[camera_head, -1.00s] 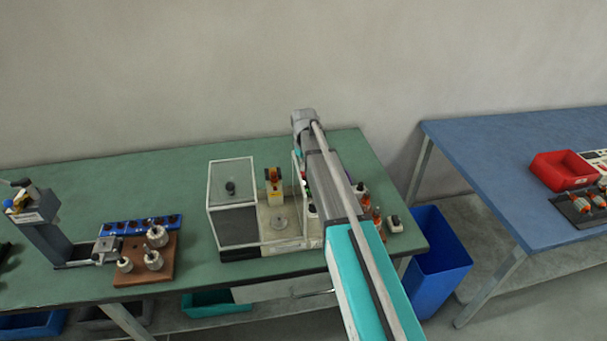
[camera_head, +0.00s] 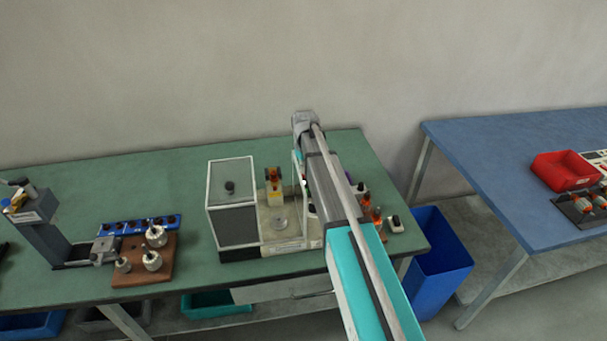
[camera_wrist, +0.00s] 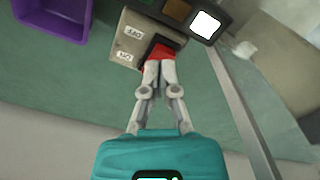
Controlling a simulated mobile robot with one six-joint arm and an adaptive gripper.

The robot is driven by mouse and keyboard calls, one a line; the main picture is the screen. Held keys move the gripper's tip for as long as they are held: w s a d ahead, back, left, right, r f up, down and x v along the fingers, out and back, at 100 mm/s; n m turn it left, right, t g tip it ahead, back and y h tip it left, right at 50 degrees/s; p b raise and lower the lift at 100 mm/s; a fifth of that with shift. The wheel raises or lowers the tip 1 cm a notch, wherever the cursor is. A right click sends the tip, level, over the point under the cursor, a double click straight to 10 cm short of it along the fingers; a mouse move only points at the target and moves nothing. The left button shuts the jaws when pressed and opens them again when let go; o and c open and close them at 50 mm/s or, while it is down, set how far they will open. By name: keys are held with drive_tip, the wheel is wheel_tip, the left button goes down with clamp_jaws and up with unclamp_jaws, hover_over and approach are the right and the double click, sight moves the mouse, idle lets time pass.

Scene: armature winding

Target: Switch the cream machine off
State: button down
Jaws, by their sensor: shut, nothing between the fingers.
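The cream machine (camera_head: 290,238) stands on the green table, partly behind my arm in the head view. In the wrist view its cream panel (camera_wrist: 128,44) carries an OFF label (camera_wrist: 134,32) and an ON label (camera_wrist: 125,57), both upside down in the picture. A red switch (camera_wrist: 160,51) sits in a black recess beside the labels. My gripper (camera_wrist: 160,66) is shut and empty, its fingertips at the red switch and seeming to touch it. The fingers hide part of the switch, so its position cannot be told. In the head view my fingertips are hidden behind my arm.
A black strip by the panel has a bright white lamp (camera_wrist: 205,25) and darker ones. A purple bin (camera_wrist: 60,18) lies nearby.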

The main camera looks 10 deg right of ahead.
drive_tip(key=shift+f+b, duration=0.5)
drive_tip(key=shift+f, duration=0.05)
idle(0.4)
drive_tip(key=shift+r, duration=0.1)
drive_tip(key=shift+r+p, duration=3.45)
drive_tip(key=shift+p, duration=0.1)
drive_tip(key=shift+s, duration=0.1)
